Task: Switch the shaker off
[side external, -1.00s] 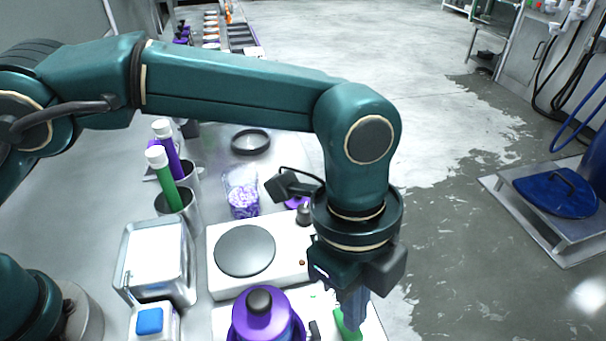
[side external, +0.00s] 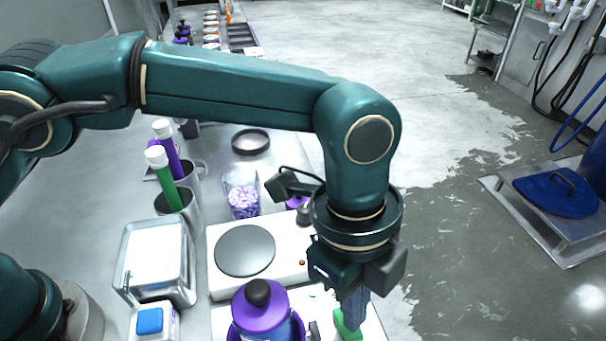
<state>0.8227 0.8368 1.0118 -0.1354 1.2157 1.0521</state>
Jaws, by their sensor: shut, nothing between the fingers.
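The shaker (side external: 374,328) is a white-topped unit at the bottom edge, partly cut off by the frame. A bottle with a purple lid and black knob (side external: 262,304) stands on it, its lower part out of frame. A green part (side external: 347,327), which looks like the shaker's switch, is at the right of the bottle. My gripper (side external: 352,316) points down with its fingers shut and empty. The fingertips are right at the green part and partly hide it. I cannot tell whether they touch it or which way it is tipped.
A white hot plate (side external: 218,288) with a grey disc is behind the shaker. A metal tray (side external: 184,292) and a white box with a blue top (side external: 150,321) are at the left. Cups with green and purple tubes (side external: 166,180) and a beaker of purple pieces (side external: 243,200) stand farther back.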

